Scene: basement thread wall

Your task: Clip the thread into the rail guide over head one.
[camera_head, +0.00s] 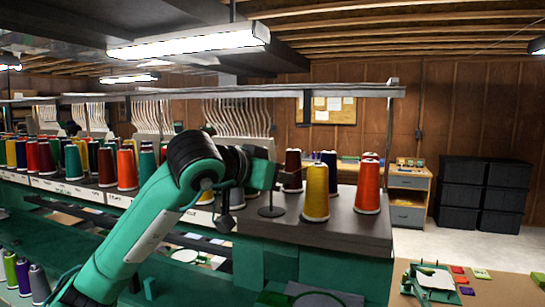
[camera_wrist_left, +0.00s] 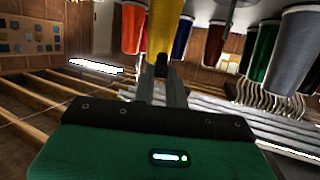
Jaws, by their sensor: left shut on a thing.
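My left gripper (camera_head: 274,176) reaches in from the left above the dark machine top, just left of the yellow thread cone (camera_head: 316,192). In the left wrist view its fingers (camera_wrist_left: 172,80) are shut, with the yellow cone (camera_wrist_left: 160,35) beyond their tips. What they hold, presumably the thread, is too thin to make out. The long metal rail (camera_head: 300,91) runs overhead, above the gripper, to an upright post (camera_head: 390,110) at its right end. I cannot make out a separate guide on the rail. My right gripper is in neither view.
An orange-red cone (camera_head: 368,187) stands right of the yellow one; dark red (camera_head: 292,170) and navy (camera_head: 329,160) cones stand behind. A small round stand (camera_head: 271,211) is below the gripper. Many cones line the left. Black bins (camera_head: 484,195) stand by the back wall.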

